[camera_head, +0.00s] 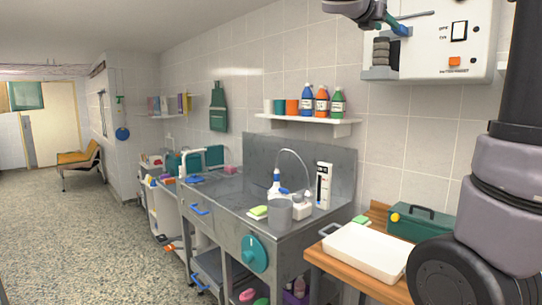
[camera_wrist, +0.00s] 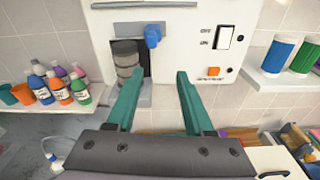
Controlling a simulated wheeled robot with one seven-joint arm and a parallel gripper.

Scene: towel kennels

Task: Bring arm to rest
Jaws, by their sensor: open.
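My gripper (camera_wrist: 155,78) is open, with its two teal fingers spread apart and nothing between them in the wrist view. It points at a white wall box (camera_wrist: 195,15). A dark, ribbed cylinder (camera_wrist: 126,58) stands on the box's grey ledge, beyond the left fingertip; I see a gap and no clear contact. In the head view, the gripper (camera_head: 393,24) shows at the top edge, just in front of the same box (camera_head: 475,40) and cylinder (camera_head: 381,50). My grey arm links fill the right side of that view.
A wall shelf (camera_head: 300,120) with bottles and cups hangs left of the box. Below are a steel sink bench (camera_head: 225,195) and a wooden table (camera_head: 345,275) with a white tray (camera_head: 365,250) and green toolbox (camera_head: 420,222). The floor (camera_head: 70,230) at left is open.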

